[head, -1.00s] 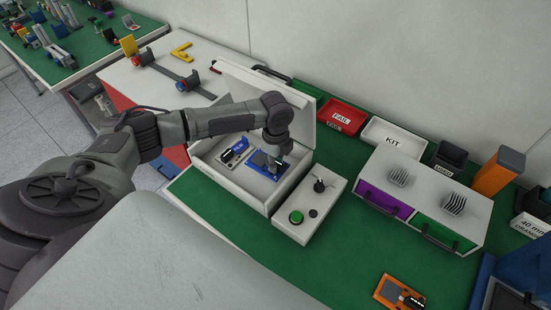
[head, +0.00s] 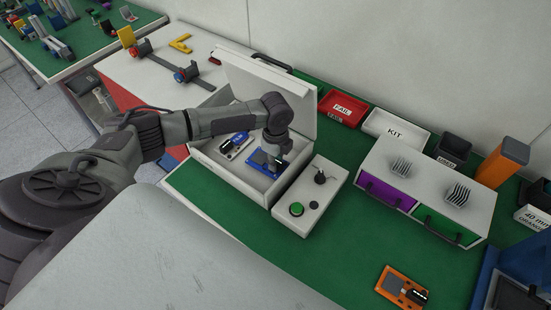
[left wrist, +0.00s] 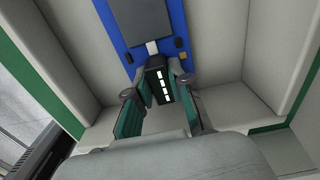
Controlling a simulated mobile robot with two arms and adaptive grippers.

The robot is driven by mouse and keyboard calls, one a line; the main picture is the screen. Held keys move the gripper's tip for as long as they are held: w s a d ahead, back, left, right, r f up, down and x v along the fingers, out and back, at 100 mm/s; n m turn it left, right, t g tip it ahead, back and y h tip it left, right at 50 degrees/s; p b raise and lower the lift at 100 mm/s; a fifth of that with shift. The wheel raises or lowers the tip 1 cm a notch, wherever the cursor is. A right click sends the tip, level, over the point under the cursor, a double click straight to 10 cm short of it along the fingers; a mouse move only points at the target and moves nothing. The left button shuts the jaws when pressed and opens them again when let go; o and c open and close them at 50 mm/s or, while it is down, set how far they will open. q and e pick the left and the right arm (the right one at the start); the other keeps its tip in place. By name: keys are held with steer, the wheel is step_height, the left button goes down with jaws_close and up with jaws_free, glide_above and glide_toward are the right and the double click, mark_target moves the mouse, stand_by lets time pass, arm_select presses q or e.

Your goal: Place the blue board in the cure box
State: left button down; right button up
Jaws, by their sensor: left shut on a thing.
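The cure box is a white open box (head: 236,176) with its lid raised at the back, in the middle of the head view. The blue board (head: 257,167), with a dark grey block on it, is inside the right part of the box. My left gripper (head: 273,158) reaches down into the box and is shut on the board. In the left wrist view, its green-padded fingers (left wrist: 160,100) close around a black connector (left wrist: 157,84) at the edge of the blue board (left wrist: 122,45). I cannot tell whether the board touches the floor. My right gripper is out of view.
Another blue item (head: 236,143) lies in the box's left part. A control panel with a green button (head: 296,209) stands against the box's right side. An orange board (head: 402,288) lies on the green mat. Red FAIL (head: 341,108) and white KIT (head: 394,131) trays stand behind.

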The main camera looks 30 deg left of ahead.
arm_select(q)
steer(key=shift+f, duration=0.55)
stand_by(0.4)
steer(key=c, duration=1)
jaws_free()
step_height(320, 180, up, 12)
